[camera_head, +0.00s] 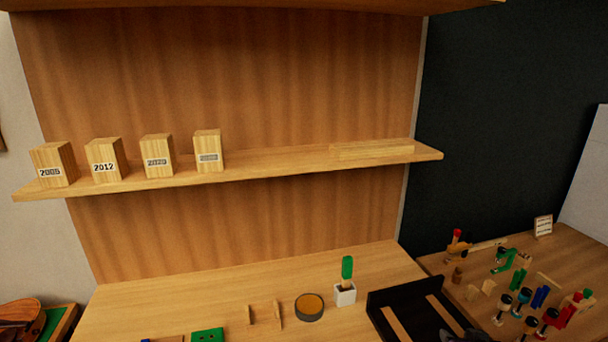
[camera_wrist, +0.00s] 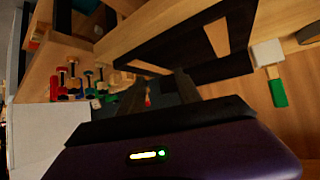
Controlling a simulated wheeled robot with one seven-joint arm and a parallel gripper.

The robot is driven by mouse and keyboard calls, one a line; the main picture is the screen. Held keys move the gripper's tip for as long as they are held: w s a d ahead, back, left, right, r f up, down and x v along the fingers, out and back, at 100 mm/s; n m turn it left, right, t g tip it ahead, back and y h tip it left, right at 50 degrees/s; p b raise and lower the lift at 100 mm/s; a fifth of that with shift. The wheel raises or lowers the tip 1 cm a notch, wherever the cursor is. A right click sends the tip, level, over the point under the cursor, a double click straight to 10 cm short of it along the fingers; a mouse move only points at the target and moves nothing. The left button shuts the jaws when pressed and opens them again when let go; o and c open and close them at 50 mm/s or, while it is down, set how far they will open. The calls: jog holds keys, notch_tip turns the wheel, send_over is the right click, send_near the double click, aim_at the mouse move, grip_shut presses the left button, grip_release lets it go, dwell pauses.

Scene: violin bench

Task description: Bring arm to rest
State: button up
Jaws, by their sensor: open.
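My gripper (camera_wrist: 160,93) shows in the wrist view, its purple housing and status lights filling the bottom. Its two dark fingers point away from the camera and stand apart, with nothing seen between them. A black tray (camera_wrist: 125,48) with wooden strips lies beyond the fingers in that view. In the head view the black tray (camera_head: 378,298) is at the bottom right of the near bench. A dark shape at its lower edge may be part of my arm; I cannot tell.
A shelf (camera_head: 270,165) holds several wooden blocks with year labels at its left. A white holder (camera_head: 345,295) with a green-handled tool and a round tin (camera_head: 309,308) stand on the bench (camera_head: 200,300). Clamps and small parts crowd the right bench (camera_head: 585,250).

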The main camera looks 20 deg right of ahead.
jog(key=s+a+r+n+t+y, duration=0.15)
jog(key=s+a+r+t, duration=0.3)
jog(key=s+a, duration=0.85)
jog(key=s+a+r+n+t+y, duration=0.1)
jog(key=s+a+r+n+t, duration=0.3)
jog(key=s+a, duration=0.9)
jog(key=s+a+f+g+y+b, duration=0.1)
jog(key=s+g+y, duration=0.1)
jog(key=s, duration=0.7)
jog(key=shift+g, duration=0.65)
jog(key=shift+s+a+f+m, duration=0.1)
jog(key=shift+m, duration=0.15)
jog(key=shift+c, duration=0.4)
